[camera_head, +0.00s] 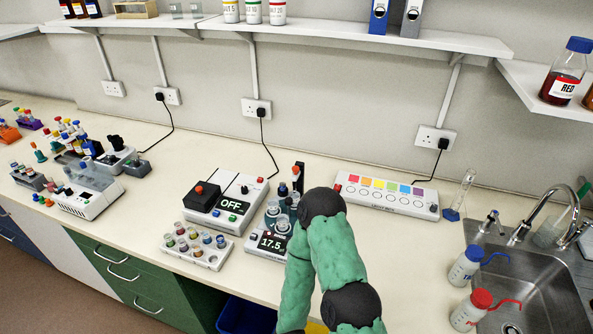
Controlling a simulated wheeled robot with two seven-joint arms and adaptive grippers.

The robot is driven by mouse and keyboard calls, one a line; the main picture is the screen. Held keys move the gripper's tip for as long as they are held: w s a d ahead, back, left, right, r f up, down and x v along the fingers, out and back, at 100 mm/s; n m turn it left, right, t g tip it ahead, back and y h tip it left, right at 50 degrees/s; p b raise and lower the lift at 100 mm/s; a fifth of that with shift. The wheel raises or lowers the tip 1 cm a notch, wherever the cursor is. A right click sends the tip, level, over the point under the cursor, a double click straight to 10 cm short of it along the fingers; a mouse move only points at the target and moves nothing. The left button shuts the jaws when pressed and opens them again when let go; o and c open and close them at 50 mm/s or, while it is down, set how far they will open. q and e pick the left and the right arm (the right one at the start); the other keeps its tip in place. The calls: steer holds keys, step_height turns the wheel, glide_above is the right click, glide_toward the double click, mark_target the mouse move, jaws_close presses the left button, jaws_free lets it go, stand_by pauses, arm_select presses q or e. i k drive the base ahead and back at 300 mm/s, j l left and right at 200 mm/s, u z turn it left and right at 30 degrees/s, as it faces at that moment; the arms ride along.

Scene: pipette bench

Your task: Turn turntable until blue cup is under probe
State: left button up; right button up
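A device with a display reading 17.5 (273,242) stands near the front of the bench, left of my green arm. Several grey round cups or vials stand on it, and a dark upright post (299,176) rises at its back. This may be the turntable and probe, but my arm covers its right side and the parts are small. A small blue-topped piece (283,189) shows beside the post; I cannot tell whether it is the blue cup. Neither gripper shows; only a bent green arm with black joints is visible.
A white box reading OFF (233,206) stands to the left, with a white rack (197,246) of several coloured-top vials in front. A colour-strip panel (386,196) lies behind right. A sink (535,290) and wash bottles (471,310) are at right.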

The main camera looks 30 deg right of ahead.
mark_target(284, 205)
steer(key=z, duration=1.2)
